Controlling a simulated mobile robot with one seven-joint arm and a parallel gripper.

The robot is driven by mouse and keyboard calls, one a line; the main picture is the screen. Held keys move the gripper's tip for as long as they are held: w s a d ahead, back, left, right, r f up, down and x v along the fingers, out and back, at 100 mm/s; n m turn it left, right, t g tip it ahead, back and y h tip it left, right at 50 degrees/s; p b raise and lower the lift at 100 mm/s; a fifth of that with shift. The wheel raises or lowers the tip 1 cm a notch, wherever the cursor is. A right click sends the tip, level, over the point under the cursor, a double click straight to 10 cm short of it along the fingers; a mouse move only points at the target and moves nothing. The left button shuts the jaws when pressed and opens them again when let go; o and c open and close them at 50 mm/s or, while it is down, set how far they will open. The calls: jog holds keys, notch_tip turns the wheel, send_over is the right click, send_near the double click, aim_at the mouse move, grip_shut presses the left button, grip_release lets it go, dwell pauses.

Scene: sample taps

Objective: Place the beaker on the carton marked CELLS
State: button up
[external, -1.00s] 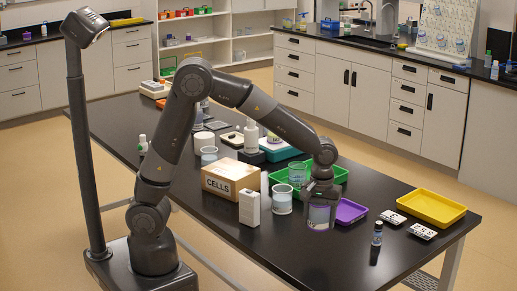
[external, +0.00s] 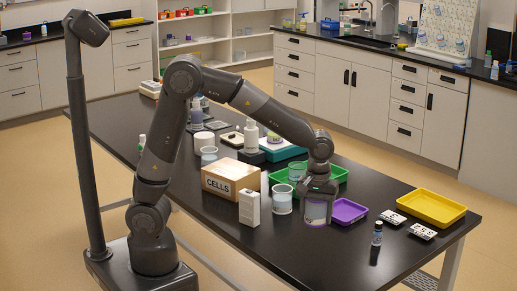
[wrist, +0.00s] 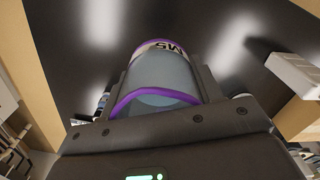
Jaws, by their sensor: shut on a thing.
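My gripper (external: 318,188) points down and is shut on a beaker (external: 315,212) with a purple rim. In the wrist view the beaker (wrist: 160,75) sits between the fingers, with a purple band at each end and a dark-lettered label, partly cut off. The beaker looks upright, low over the black table; I cannot tell exactly how large any gap below it is. The cardboard carton marked CELLS (external: 222,187) stands to its left, beyond another beaker and a white box. The carton's top looks bare.
A clear beaker (external: 282,199) and a white upright box (external: 249,208) stand between my gripper and the carton. A green tray (external: 335,174) lies behind, a purple tray (external: 347,211) close right. A small vial (external: 377,234) and yellow tray (external: 432,207) are farther right.

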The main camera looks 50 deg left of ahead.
jog(key=w+a+r+n, duration=0.2)
jog(key=w+a, duration=0.2)
jog(key=a, duration=0.6)
jog(key=w+a+r+n, duration=0.2)
jog(key=w+a+r, duration=0.15)
jog(key=a, duration=0.75)
jog(key=s+a+r+n, duration=0.1)
jog(key=a+n, duration=0.1)
jog(key=a, duration=0.7)
jog(key=s+a+r+n, duration=0.1)
jog(key=a+r, duration=0.1)
jog(key=a, duration=0.7)
send_over(230, 168)
jog(key=f, duration=0.7)
jog(key=shift+d, duration=0.2)
jog(key=shift+f, duration=2.05)
jog(key=shift+f, duration=0.15)
jog(key=o, duration=1)
jog(key=shift+o, duration=0.2)
